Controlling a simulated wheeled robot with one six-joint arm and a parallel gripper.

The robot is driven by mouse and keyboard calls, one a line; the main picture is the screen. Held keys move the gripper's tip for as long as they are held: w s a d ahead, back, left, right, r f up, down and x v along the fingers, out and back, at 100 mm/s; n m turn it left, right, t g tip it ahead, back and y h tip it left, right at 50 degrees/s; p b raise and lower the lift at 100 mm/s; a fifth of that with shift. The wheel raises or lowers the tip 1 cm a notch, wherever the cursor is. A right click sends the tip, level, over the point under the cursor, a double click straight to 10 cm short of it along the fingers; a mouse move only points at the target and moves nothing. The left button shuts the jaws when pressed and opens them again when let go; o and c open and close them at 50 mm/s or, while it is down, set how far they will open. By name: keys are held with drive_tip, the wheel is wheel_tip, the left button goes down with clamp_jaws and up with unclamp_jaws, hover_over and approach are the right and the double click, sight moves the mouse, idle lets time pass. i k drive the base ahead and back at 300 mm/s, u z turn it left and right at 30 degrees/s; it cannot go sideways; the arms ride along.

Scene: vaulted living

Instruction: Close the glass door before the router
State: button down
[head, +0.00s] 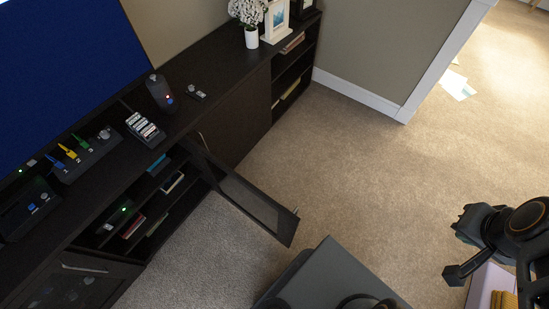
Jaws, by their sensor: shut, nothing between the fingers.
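A dark-framed glass door (249,205) stands swung open from the low dark cabinet, out over the carpet. Its small handle (296,210) is near its free end. Behind the opening, a dark box with a green light (123,209) sits on a shelf; it may be the router, but I cannot tell for sure. My gripper (462,224) is at the right edge, shut and empty, well apart from the door. Part of my arm is cut off by the frame.
A second glass door (75,278) sits at lower left. The cabinet top (205,75) bears a white vase (251,37), picture frames and several small devices. Carpet (350,160) lies clear between the door and my gripper. A lilac box (488,284) is below my arm.

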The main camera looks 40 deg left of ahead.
sight(283, 224)
drive_tip(key=i, duration=2.15)
drive_tip(key=u, duration=4.3)
drive_tip(key=i, duration=0.5)
drive_tip(key=z, duration=0.35)
drive_tip(key=k, duration=0.25)
drive_tip(key=u, duration=0.9)
drive_tip(key=i, duration=0.35)
drive_tip(key=u, duration=0.05)
